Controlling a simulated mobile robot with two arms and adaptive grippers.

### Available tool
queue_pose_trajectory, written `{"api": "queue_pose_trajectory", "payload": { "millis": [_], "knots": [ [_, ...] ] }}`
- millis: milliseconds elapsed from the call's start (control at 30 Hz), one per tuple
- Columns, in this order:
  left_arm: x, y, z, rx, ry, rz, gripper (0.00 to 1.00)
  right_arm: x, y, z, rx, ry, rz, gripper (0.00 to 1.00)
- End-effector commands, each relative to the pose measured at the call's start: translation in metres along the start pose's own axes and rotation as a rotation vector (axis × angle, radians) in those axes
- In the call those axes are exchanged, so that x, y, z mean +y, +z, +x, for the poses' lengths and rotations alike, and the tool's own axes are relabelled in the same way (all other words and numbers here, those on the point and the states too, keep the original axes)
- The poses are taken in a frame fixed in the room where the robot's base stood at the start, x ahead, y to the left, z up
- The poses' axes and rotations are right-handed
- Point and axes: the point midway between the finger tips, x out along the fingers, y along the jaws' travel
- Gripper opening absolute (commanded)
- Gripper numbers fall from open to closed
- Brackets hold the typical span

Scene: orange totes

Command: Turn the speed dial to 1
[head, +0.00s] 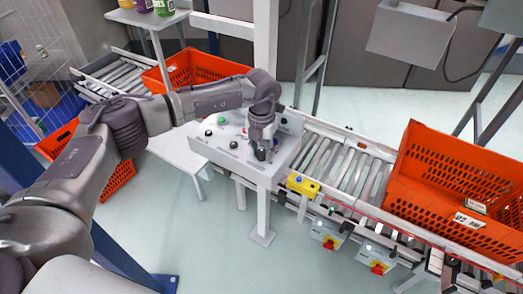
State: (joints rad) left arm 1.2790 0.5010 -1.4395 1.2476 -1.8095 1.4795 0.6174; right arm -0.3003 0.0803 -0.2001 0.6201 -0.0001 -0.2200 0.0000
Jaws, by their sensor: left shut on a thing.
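The control panel (222,150) is a light grey box on a post in the middle of the head view. It carries several small knobs and buttons, among them a green one and black ones. My left arm reaches in from the left, and my left gripper (262,152) points down at the right part of the panel. Its fingers are shut on the speed dial, which they hide almost wholly. The dial's marks and setting are too small and covered to read. My right gripper does not show.
A roller conveyor (325,160) runs right from the panel and bears a large orange tote (460,150). A yellow box with a button (303,185) sits on its near edge. Another orange tote (190,68) stands behind my left arm. Open floor lies in front.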

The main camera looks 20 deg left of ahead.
Motion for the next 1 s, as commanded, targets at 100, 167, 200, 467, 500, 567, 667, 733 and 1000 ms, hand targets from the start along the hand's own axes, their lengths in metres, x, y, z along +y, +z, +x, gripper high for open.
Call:
{"api": "queue_pose_trajectory", "payload": {
  "millis": [100, 167, 200, 467, 500, 567, 667, 733, 1000],
  "knots": [
    [0.0, 0.0, 0.001, 0.0, 0.001, -0.07, 0.0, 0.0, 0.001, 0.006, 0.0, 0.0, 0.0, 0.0],
    [0.0, 0.0, 0.001, -0.001, 0.001, -0.115, 0.0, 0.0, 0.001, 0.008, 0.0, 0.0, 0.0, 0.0],
    [0.0, 0.0, 0.001, -0.001, 0.0, -0.149, 0.0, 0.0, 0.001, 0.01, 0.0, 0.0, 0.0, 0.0],
    [0.0, 0.001, 0.001, -0.002, 0.0, -0.392, 0.0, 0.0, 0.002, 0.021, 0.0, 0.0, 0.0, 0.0],
    [0.0, 0.001, 0.001, -0.002, -0.001, -0.43, 0.0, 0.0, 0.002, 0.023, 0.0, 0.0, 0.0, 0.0],
    [-0.001, 0.001, 0.001, -0.001, 0.0, -0.486, 0.0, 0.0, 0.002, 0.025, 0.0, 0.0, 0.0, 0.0],
    [-0.001, 0.001, 0.001, -0.001, 0.0, -0.579, 0.0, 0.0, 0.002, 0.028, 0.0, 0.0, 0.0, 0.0],
    [-0.001, 0.001, 0.001, -0.001, -0.001, -0.641, 0.0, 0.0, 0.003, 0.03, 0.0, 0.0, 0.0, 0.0],
    [-0.001, 0.001, 0.0, -0.001, 0.0, -0.841, 0.0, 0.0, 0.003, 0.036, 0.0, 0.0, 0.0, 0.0]
  ]
}}
